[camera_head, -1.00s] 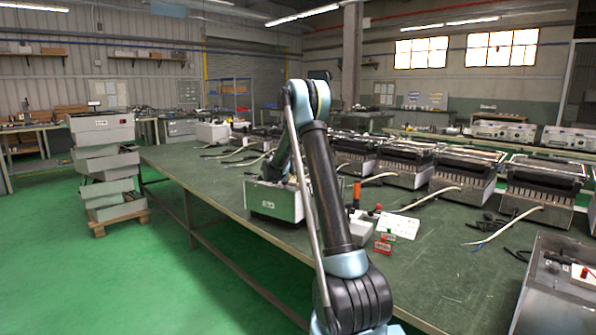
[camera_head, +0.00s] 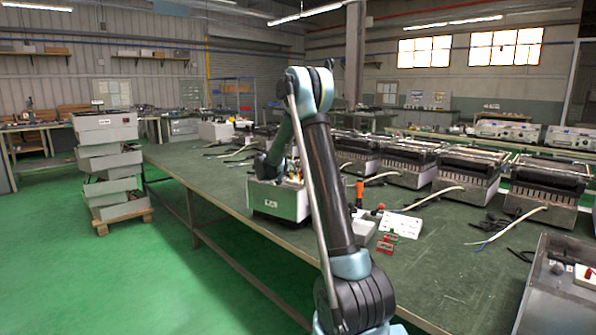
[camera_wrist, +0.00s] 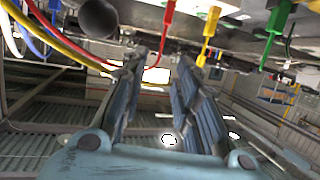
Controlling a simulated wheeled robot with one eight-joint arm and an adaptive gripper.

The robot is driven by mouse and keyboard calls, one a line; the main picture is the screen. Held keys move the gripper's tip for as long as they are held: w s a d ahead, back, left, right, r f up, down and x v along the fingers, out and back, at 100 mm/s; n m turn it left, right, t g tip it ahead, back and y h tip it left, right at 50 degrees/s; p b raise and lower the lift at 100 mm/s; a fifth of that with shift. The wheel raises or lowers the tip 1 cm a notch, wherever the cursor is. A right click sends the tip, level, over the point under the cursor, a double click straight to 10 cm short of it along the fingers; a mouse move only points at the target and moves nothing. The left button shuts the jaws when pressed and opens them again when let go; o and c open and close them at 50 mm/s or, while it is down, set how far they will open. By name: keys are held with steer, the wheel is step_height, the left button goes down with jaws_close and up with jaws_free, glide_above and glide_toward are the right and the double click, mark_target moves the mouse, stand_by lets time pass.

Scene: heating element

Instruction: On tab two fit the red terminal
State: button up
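In the wrist view, a red terminal (camera_wrist: 168,16) on a red lead hangs at the top, just beyond the gap between my fingertips and apart from them. A yellow terminal (camera_wrist: 209,28) and a green terminal (camera_wrist: 278,22) are to its right. In the head view, my arm reaches down at the back of the pale box (camera_head: 278,201) on the bench; my fingertips are hidden there. I cannot make out tab two in either view.
Yellow, red, blue and white wires (camera_wrist: 40,40) curve close on the left of the wrist view, near a dark round cylinder (camera_wrist: 98,18). Heater units (camera_head: 465,172) line the far side.

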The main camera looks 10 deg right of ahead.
steer(key=shift+v, duration=2.2)
steer(key=s+d+n+g+y, duration=0.15)
steer(key=s+d, duration=0.25)
steer(key=s, duration=0.6)
steer(key=s+d+r+n+g+y, duration=0.15)
steer(key=s+d, duration=0.25)
steer(key=s, duration=0.7)
steer(key=s+d+g, duration=0.3)
steer(key=s+d, duration=0.1)
steer(key=s, duration=0.6)
steer(key=s+a+f+n+g+y, duration=0.1)
steer(key=s+f, duration=0.4)
steer(key=s, duration=0.5)
steer(key=s+a+f+n+g+y, duration=0.1)
steer(key=s+f, duration=0.4)
steer(key=s, duration=0.6)
steer(key=s+a+f+n+g+y, duration=0.1)
steer(key=s+a+f+n+y, duration=0.2)
steer(key=s, duration=0.8)
step_height(320, 180, down, 2)
steer(key=shift+s+a+f+y, duration=0.1)
steer(key=shift+s+a+y, duration=0.1)
steer(key=shift+a+y, duration=0.3)
steer(key=shift+d, duration=0.15)
steer(key=shift+w+f, duration=0.2)
steer(key=shift+w, duration=0.3)
